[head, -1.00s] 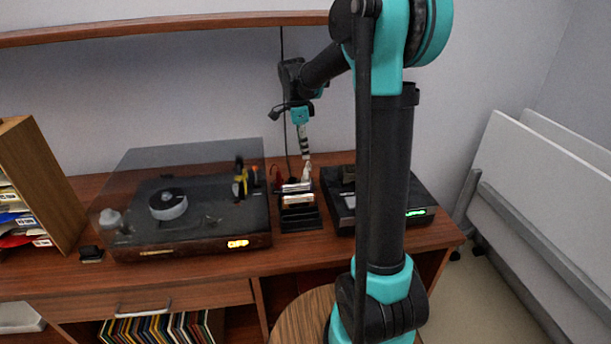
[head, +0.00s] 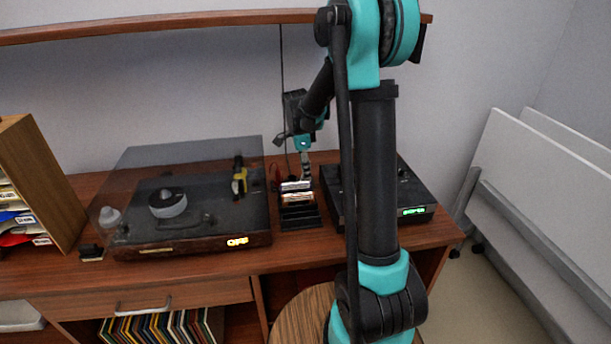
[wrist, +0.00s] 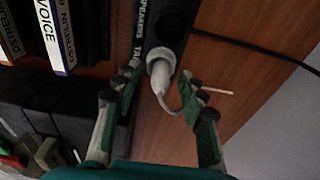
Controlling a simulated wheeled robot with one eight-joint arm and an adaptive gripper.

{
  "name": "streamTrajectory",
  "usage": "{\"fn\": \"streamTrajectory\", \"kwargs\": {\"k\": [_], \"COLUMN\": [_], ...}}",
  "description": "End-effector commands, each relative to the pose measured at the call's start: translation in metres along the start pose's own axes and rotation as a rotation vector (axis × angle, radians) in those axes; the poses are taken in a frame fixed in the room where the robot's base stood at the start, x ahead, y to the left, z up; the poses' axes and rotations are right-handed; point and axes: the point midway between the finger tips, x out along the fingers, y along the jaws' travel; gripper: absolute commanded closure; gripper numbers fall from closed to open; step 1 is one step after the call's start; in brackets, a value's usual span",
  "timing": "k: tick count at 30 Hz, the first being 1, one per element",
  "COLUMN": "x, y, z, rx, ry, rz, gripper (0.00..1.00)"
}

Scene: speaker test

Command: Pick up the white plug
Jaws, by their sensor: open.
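The white plug (wrist: 159,74) shows in the wrist view, standing in a black strip (wrist: 166,22) with white lettering that reads "SPEAKERS". A pale cord curves from the plug's near end toward the right finger. My gripper (wrist: 160,80) is open, with one green-and-grey finger on each side of the plug. I cannot tell whether either finger touches it. In the head view my gripper (head: 304,165) points down behind the small rack of tapes, and its tips and the plug are hard to make out there.
A tape rack (head: 300,217) stands in front of my gripper, between a turntable (head: 190,205) with a tinted lid and a black device (head: 414,190) at right. Labelled tapes (wrist: 58,35) are close at left in the wrist view. A black cable (wrist: 255,48) crosses the wooden top at right.

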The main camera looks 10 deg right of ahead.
Motion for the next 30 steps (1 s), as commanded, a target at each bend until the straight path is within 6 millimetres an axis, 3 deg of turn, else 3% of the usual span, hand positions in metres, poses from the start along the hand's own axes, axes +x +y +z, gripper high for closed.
{"fn": "streamTrajectory", "kwargs": {"k": [2,12,23,30], "x": [0.000,-0.001,-0.004,-0.030], "y": [0.000,0.000,0.000,0.000], "z": [0.000,0.000,0.000,-0.004], "rx": [0.000,0.000,0.000,0.000], "ry": [0.000,0.000,0.000,0.000], "rz": [0.000,0.000,0.000,0.000], "gripper": [0.59,1.00,1.00,1.00]}}
